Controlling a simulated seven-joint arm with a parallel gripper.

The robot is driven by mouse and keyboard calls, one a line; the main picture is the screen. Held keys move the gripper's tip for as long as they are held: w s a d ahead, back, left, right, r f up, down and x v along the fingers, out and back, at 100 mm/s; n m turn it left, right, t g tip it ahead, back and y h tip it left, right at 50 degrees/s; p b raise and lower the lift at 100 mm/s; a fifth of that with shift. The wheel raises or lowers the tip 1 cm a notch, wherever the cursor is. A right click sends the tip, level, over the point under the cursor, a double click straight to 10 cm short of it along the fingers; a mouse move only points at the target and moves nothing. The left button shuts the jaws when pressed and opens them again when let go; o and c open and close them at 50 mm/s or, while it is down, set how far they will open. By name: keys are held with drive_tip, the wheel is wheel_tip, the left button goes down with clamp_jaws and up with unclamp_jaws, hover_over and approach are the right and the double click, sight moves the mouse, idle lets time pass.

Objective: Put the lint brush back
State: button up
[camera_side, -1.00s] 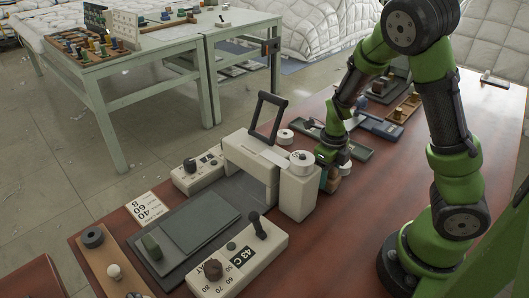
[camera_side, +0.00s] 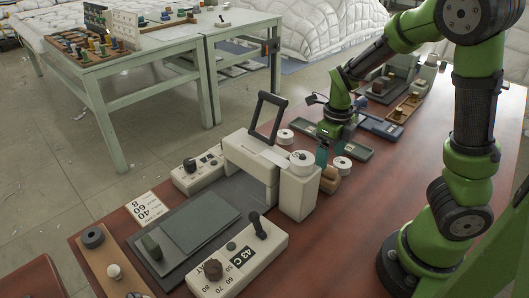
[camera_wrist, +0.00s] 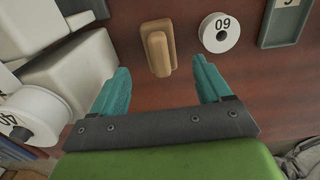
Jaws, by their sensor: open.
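A tan wooden block with a raised rounded grip (camera_wrist: 158,50), which looks like the lint brush, lies on the red-brown table. In the side view the same wooden piece (camera_side: 330,181) sits just right of the white press-like machine. My gripper (camera_wrist: 161,70) is open with teal fingers, and nothing is between them. In the wrist view the wooden piece lies ahead of the fingers, roughly centred between them. In the side view my gripper (camera_side: 323,156) hangs above and slightly behind it, apart from it.
A white spool marked 60 (camera_wrist: 219,33) lies right of the wooden piece, and a grey-green tray (camera_wrist: 283,25) lies beyond. The white machine (camera_side: 298,192) stands close on the left, with a spool marked 40 (camera_wrist: 30,115). The table's right front (camera_side: 345,240) is clear.

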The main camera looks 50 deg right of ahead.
sight(328, 167)
wheel_tip(328, 167, up, 5)
drive_tip(key=shift+f, duration=0.15)
drive_tip(key=shift+a+n, duration=0.15)
drive_tip(key=shift+n, duration=0.15)
drive_tip(key=s+a+r+n+t+y, duration=0.1)
drive_tip(key=s+a+r+n+t, duration=0.2)
drive_tip(key=n, duration=1.2)
drive_tip(key=s+a+r+n+t+y, duration=0.1)
drive_tip(key=s+a+r+n+t, duration=0.2)
drive_tip(key=a+r+n, duration=0.4)
drive_tip(key=a+n+t, duration=0.1)
drive_tip(key=n, duration=0.8)
drive_tip(key=shift+a+r, duration=0.35)
